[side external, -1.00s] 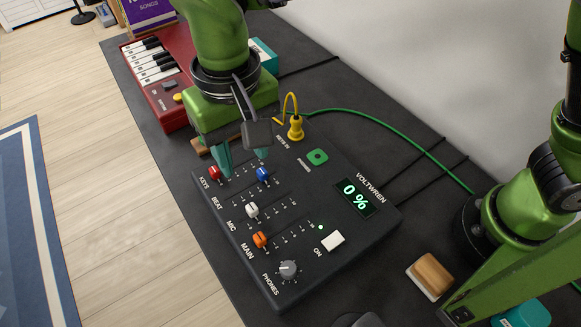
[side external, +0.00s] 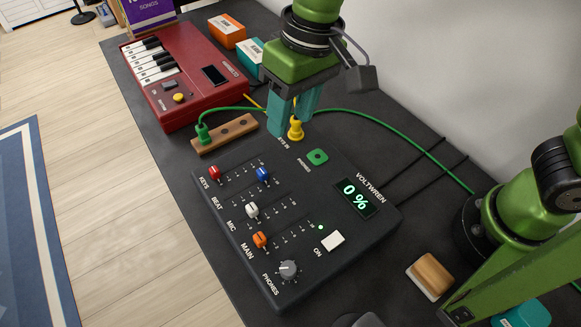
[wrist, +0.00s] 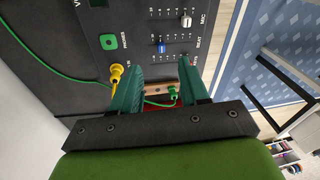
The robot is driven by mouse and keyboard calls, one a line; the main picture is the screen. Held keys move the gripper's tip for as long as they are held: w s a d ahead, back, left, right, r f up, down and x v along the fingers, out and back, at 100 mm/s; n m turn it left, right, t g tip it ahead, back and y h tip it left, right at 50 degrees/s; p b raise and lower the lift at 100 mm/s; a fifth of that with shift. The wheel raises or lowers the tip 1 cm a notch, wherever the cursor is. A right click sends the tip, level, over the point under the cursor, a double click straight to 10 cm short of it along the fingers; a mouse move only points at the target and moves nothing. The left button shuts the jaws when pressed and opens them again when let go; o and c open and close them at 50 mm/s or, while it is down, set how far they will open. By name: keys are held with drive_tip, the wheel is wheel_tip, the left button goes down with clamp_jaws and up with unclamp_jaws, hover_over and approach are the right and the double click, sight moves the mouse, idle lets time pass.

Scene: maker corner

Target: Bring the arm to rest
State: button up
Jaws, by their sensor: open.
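My gripper (side external: 287,118) is open, with teal fingers pointing down, and it is above the far end of the black mixer near the yellow plug. In the wrist view my gripper (wrist: 158,82) shows its two fingers spread with nothing held between them. The black mixer (side external: 290,262) lies on the dark table, and its display reads 0 %. Its red, blue, white and orange slider knobs are clear of my fingers. The yellow plug (side external: 296,129) stands at the mixer's far edge, partly beside a finger; whether they touch I cannot tell.
A wooden block (side external: 226,134) holds a green plug (side external: 203,133) with a green cable. A red keyboard (side external: 190,88), an orange box (side external: 227,30) and a teal box (side external: 249,57) stand behind. A wooden-backed eraser-like block (side external: 430,275) lies at the front right.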

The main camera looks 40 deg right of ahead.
drive_tip(key=s+d+r+m+t, duration=0.1)
drive_tip(key=s+d+m+t, duration=0.2)
drive_tip(key=d, duration=0.9)
drive_tip(key=s+d+r+m+t, duration=0.1)
drive_tip(key=s+d+m+t, duration=0.1)
drive_tip(key=d, duration=1)
drive_tip(key=shift+s+d+r+m+t, duration=0.25)
drive_tip(key=shift+s+m+t, duration=0.2)
drive_tip(key=shift+t, duration=0.15)
